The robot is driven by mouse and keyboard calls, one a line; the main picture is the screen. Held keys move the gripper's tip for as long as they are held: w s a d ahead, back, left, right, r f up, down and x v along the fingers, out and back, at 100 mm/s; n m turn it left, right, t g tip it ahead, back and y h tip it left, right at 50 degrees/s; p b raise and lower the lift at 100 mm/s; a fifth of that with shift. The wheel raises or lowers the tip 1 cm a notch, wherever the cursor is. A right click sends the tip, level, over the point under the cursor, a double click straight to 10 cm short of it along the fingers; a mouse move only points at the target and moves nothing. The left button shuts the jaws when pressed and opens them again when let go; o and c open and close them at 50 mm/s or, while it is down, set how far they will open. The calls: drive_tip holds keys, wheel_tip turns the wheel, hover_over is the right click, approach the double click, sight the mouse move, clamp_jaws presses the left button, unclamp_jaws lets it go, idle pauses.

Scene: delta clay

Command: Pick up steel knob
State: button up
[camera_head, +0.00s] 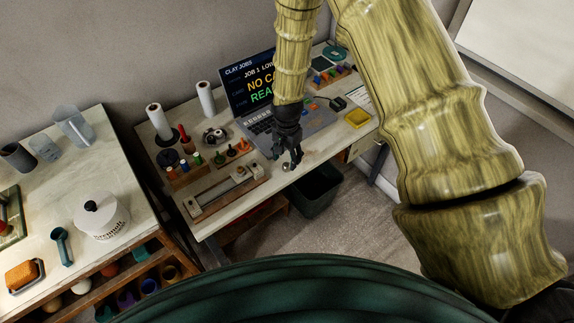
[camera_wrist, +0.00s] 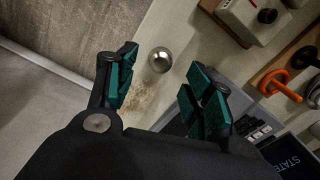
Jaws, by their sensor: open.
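The steel knob (camera_wrist: 160,60) is a small shiny round ball on the pale desk top, seen in the wrist view just beyond and between my fingertips. It also shows in the head view (camera_head: 286,167) near the desk's front edge. My gripper (camera_wrist: 157,88) has black fingers with green pads, spread wide and empty. In the head view my gripper (camera_head: 287,158) points down over the desk, right by the knob. No contact between fingers and knob is visible.
A laptop (camera_head: 262,108) stands behind the gripper. A wooden rail fixture (camera_head: 225,190) and orange-handled tools (camera_head: 238,149) lie to the left. A dark bin (camera_head: 316,190) stands below the desk's front edge. A yellow dish (camera_head: 356,117) sits right.

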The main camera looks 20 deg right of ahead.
sight(287, 164)
drive_tip(key=shift+f+p, duration=0.7)
drive_tip(key=shift+f, duration=1.1)
drive_tip(key=shift+c, duration=0.4)
drive_tip(key=c, duration=0.9)
